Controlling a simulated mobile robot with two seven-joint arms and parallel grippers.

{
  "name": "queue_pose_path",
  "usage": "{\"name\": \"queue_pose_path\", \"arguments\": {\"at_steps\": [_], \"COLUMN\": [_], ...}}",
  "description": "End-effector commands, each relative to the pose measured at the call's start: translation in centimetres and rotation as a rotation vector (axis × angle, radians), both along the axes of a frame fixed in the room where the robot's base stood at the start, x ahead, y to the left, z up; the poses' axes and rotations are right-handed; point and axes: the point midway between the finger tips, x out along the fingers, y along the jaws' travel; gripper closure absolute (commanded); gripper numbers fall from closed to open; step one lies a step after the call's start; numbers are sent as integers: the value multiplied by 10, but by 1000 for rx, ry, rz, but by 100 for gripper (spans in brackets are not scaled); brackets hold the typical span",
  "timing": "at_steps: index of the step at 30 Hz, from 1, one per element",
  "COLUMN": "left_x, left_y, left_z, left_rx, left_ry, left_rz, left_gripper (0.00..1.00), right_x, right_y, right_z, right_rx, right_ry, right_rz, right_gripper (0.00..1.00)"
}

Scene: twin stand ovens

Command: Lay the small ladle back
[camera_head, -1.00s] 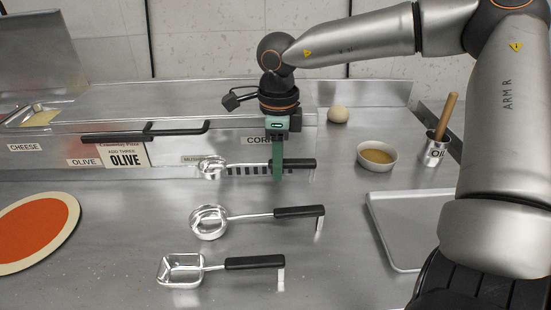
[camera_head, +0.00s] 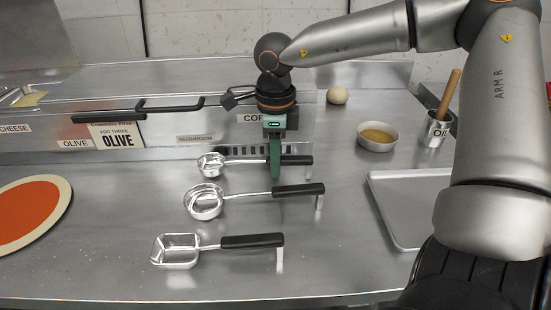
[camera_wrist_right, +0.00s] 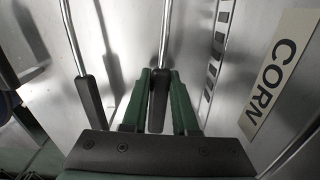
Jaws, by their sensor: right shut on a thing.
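The small ladle (camera_head: 211,165) has a round steel bowl and a black handle. It is the farthest of three utensils in the head view, lying level at the counter, close to the front of the ingredient rail. My right gripper (camera_head: 274,172) points down at the ladle's handle and is shut on it; the green fingers (camera_wrist_right: 158,100) stand on both sides of the black handle (camera_wrist_right: 159,98) in the wrist view. Whether the ladle rests fully on the counter I cannot tell. My left gripper is not in view.
A larger round ladle (camera_head: 204,202) and a square scoop (camera_head: 176,250) lie nearer. A tray (camera_head: 384,211), a sauce bowl (camera_head: 378,137), an oil pot (camera_head: 438,131) and a dough ball (camera_head: 337,95) are to the right. A sauced round (camera_head: 30,212) lies at left.

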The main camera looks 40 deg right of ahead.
Motion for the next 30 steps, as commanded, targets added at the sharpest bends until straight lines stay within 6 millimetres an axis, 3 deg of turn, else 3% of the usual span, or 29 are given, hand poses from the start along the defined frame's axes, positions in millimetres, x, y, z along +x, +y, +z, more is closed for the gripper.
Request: {"name": "queue_pose_path", "arguments": {"at_steps": [9, 10, 18, 28, 30], "left_x": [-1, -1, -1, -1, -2], "left_y": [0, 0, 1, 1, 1], "left_z": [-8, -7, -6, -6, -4], "left_rx": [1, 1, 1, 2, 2], "left_ry": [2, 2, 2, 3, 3], "left_rz": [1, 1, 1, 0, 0], "left_gripper": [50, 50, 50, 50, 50], "right_x": [0, 0, 0, 0, 1], "right_y": [0, 0, 0, 0, 0], "right_z": [-7, -5, -5, -5, 3], "right_rx": [0, 0, -1, 0, -1], "right_ry": [-1, -1, -1, 0, -3], "right_rz": [0, 0, 0, 0, 0], "right_gripper": [100, 70, 39, 38, 38]}}
